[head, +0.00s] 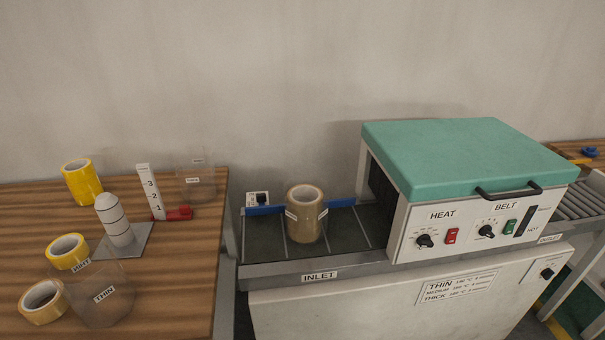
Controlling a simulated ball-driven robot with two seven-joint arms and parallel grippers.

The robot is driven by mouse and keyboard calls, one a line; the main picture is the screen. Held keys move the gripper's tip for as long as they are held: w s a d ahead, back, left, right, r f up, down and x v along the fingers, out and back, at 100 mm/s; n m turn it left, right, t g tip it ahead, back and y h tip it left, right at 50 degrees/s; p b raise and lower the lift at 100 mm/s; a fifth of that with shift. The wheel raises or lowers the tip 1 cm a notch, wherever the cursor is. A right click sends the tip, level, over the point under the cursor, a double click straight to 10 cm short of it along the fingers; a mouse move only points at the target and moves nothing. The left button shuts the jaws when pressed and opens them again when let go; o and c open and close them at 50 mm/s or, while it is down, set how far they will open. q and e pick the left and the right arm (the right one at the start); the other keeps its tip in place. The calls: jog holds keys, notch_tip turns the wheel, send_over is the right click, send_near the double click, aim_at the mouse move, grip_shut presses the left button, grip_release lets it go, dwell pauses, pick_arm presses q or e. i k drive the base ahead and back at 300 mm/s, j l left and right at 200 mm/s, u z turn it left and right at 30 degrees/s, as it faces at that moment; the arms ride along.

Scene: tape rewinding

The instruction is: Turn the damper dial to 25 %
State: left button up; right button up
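A small black dial (547,273) sits on a pale plate on the lower right of the machine's grey front panel. Its lettering is too small to read, so I cannot confirm it is the damper dial or tell its setting. On the upper box are a black dial under HEAT (424,241) and another under BELT (486,231). No dial is visibly marked as damper. Neither of my grippers is in view.
A tan tape roll (305,214) stands on the inlet belt (342,232). The green hood (460,155) has a black handle. A wooden table (180,270) at left holds tape rolls, transparent containers and a height gauge. Rollers (590,200) extend at right.

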aim_at(547, 274)
jog(key=z, duration=1.55)
jog(key=i+l, duration=0.15)
